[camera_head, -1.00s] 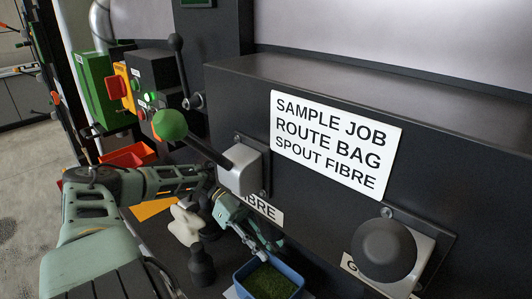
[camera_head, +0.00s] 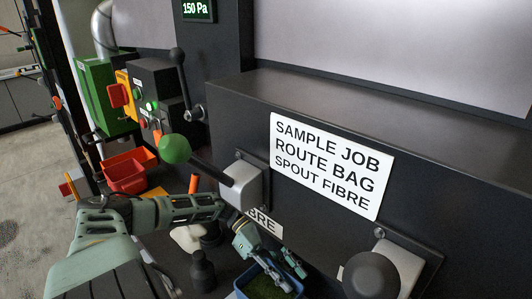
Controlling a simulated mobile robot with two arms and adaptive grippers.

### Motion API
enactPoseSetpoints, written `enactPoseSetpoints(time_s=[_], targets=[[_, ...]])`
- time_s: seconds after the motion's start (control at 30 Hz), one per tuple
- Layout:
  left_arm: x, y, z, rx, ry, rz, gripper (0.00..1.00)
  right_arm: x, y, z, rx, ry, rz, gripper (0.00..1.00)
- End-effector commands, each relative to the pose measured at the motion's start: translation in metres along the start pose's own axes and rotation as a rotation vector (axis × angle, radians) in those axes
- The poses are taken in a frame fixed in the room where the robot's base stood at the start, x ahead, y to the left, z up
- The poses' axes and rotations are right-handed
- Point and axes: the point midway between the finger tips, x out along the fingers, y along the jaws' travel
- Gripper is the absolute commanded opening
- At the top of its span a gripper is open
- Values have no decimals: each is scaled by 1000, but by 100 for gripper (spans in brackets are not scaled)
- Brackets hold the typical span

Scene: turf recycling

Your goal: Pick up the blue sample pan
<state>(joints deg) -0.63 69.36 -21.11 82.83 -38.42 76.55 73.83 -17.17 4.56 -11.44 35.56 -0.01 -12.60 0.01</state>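The blue sample pan (camera_head: 244,277) is at the bottom edge of the head view, cut off by it, with green turf fibre (camera_head: 266,286) inside. My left gripper (camera_head: 284,275) points down at the pan from above, its fingers apart over the pan's far right side. One finger is over the fibre and the other is by the right rim. The gripper covers part of that rim, so I cannot tell whether it touches. My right gripper is not in view.
A dark machine housing (camera_head: 310,110) with a white label (camera_head: 331,167) stands just behind the pan. A lever with a green knob (camera_head: 174,149) sticks out above my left forearm. A dark bottle-like object (camera_head: 202,270) stands left of the pan. A red bin (camera_head: 125,175) is further left.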

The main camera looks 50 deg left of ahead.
Motion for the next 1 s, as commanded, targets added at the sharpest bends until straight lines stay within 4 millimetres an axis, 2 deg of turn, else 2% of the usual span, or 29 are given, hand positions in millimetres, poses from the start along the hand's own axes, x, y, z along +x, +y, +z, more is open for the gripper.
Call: enactPoseSetpoints(time_s=[0.03, 0.2, 0.83, 1.0], targets=[[0, 0, 0, 0, 0, 0, 14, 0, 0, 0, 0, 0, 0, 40], [0, 0, 0, 0, 0, 0, 0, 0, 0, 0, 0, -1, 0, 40], [-1, 0, -2, 1, 0, 0, 0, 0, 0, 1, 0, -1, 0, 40], [-5, 0, -10, 2, -2, 0, 0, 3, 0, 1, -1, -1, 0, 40]])
